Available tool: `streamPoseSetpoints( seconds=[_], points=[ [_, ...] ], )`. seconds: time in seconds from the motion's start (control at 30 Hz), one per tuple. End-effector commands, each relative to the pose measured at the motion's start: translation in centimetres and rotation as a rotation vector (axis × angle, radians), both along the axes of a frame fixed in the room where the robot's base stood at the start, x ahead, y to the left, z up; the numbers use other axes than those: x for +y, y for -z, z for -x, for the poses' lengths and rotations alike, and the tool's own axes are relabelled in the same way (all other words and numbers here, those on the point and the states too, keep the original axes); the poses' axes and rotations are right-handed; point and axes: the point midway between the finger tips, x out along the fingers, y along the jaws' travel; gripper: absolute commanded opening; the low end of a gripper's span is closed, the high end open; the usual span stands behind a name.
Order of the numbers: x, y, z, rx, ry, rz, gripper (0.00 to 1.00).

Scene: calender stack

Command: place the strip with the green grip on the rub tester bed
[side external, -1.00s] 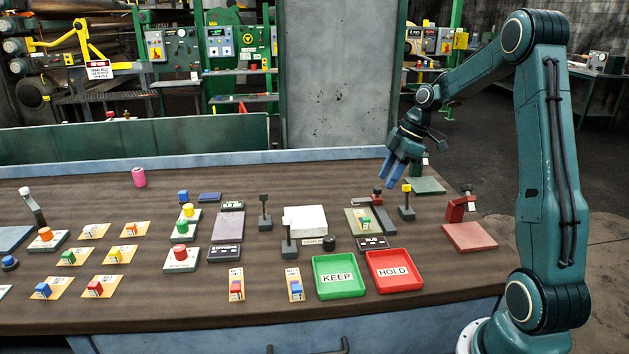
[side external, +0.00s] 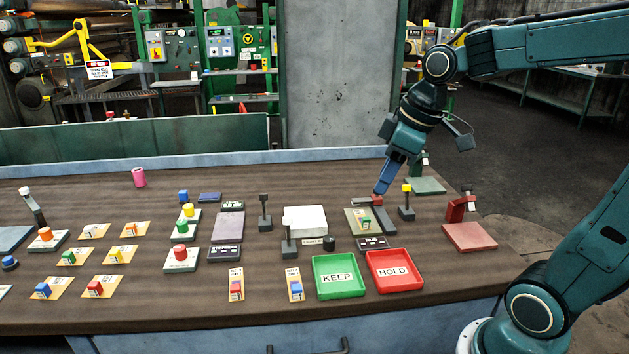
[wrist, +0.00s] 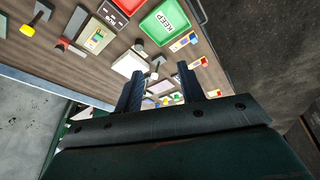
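A card strip with a green grip (side external: 68,257) lies on the bench at the left. The rub tester (side external: 384,219) stands right of centre, behind its dark label plate. Its pale bed carries a strip with a small green and yellow block (side external: 362,220); its exact grip colour is hard to tell. The tester also shows at upper left in the wrist view (wrist: 97,38). My gripper (side external: 381,192) is high over the tester's red-topped part, overlapping it in the side view; contact cannot be told. In the wrist view its fingers (wrist: 160,78) are apart with nothing between them.
A green KEEP tray (side external: 339,291) and a red HOLD tray (side external: 394,285) sit at the front. A yellow-topped post (side external: 406,203) and a red clamp stand (side external: 460,207) are right of the tester. Several other gripped strips lie left. The bench's back left is mostly clear.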

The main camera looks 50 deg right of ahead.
Motion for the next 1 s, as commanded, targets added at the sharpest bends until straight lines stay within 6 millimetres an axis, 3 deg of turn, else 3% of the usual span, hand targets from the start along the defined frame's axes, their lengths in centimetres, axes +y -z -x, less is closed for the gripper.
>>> streamPoseSetpoints(
  seconds=[0.2, 0.5, 0.7, 1.0],
  points=[
    [3.1, -0.5, 4.3, -0.054, 0.114, -0.015, 0.39],
    [4.9, 0.2, 9.2, -0.121, 0.262, -0.067, 0.39],
    [5.1, 0.6, 10.5, -0.138, 0.307, -0.088, 0.39],
    [5.1, 0.6, 10.6, -0.139, 0.313, -0.090, 0.39]
  ],
)
